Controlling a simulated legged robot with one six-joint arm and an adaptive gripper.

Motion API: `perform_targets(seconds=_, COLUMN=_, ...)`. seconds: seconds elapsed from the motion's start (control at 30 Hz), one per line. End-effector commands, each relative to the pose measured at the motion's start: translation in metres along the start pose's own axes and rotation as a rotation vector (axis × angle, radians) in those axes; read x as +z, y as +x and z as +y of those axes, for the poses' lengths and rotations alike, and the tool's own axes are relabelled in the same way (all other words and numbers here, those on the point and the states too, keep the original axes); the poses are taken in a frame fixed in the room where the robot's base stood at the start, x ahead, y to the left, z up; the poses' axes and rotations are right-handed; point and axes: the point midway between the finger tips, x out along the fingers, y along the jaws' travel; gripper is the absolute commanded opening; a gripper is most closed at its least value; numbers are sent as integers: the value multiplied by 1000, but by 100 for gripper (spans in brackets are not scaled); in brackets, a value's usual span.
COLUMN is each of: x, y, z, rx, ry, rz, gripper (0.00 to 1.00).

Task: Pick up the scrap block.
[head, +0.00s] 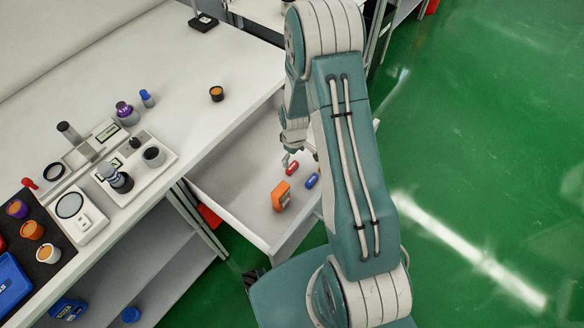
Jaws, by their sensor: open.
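No object is clearly recognisable as the scrap block in the head view. The pulled-out white drawer (233,206) holds an orange block-like item (281,195) with a grey part, a small red item (292,168) and a small blue item (312,181). My gripper (287,160) hangs over the drawer, close to the red item, with the orange item nearer the drawer's front. It is open and small in the picture. My arm covers the right part of the drawer, so anything there is hidden.
The white worktop (200,85) carries a small dark pot (216,94), a purple-topped bottle (127,113), a tray with instruments (160,172), a scale (78,217) and a black mat (47,272) with several cups. Green floor (480,130) lies clear at the right.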

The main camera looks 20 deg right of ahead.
Motion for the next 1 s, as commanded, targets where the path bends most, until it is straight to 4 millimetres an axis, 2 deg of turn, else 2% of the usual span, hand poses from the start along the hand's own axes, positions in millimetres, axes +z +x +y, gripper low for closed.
perform_targets(seconds=0.27, x=1, y=25, z=-1, rx=-1, ry=1, rz=-2, gripper=100)
perform_targets(seconds=0.5, x=2, y=59, z=-2, rx=-1, ry=1, rz=-1, gripper=100)
perform_targets(seconds=0.8, x=1, y=65, z=-1, rx=1, ry=1, rz=1, gripper=100)
perform_targets(seconds=0.83, x=2, y=65, z=-1, rx=1, ry=1, rz=1, gripper=96)
perform_targets(seconds=0.87, x=2, y=65, z=-1, rx=1, ry=1, rz=1, gripper=82)
perform_targets(seconds=0.9, x=2, y=65, z=-1, rx=1, ry=1, rz=1, gripper=64)
perform_targets(seconds=0.93, x=2, y=65, z=-1, rx=0, ry=1, rz=1, gripper=52)
perform_targets(seconds=0.97, x=2, y=65, z=-1, rx=0, ry=1, rz=1, gripper=42)
perform_targets(seconds=1.0, x=2, y=65, z=-1, rx=0, ry=1, rz=1, gripper=38)
